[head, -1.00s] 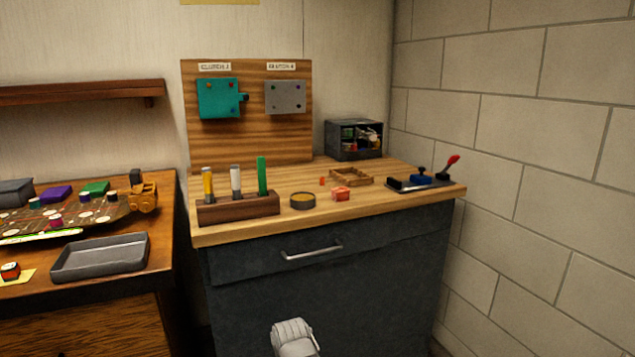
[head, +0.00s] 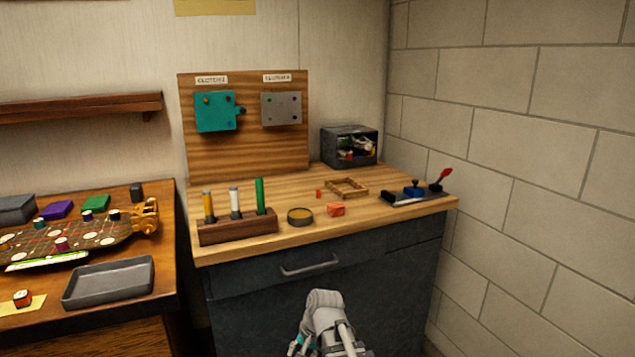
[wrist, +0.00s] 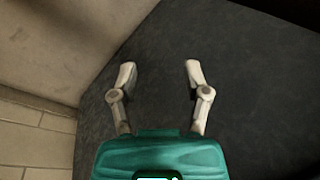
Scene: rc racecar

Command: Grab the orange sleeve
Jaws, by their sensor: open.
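A small upright orange piece (head: 319,194), which looks like the sleeve, stands on the wooden worktop (head: 400,213), left of a small wooden tray (head: 347,188). A larger orange-red block (head: 336,209) sits just in front of it. Both are too small to make out in detail. My gripper (wrist: 160,75) is open and empty in the wrist view, its two pale fingers apart before a dark grey surface. No orange piece shows in that view. In the head view my arm is low, in front of the cabinet and below the worktop.
A wooden holder (head: 238,229) with several upright tubes and a round tin (head: 300,216) stand left of the orange pieces. A dark base with a red-tipped lever (head: 440,180) is at right. The dark cabinet front (head: 260,310) and brick wall (head: 540,190) bound the space.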

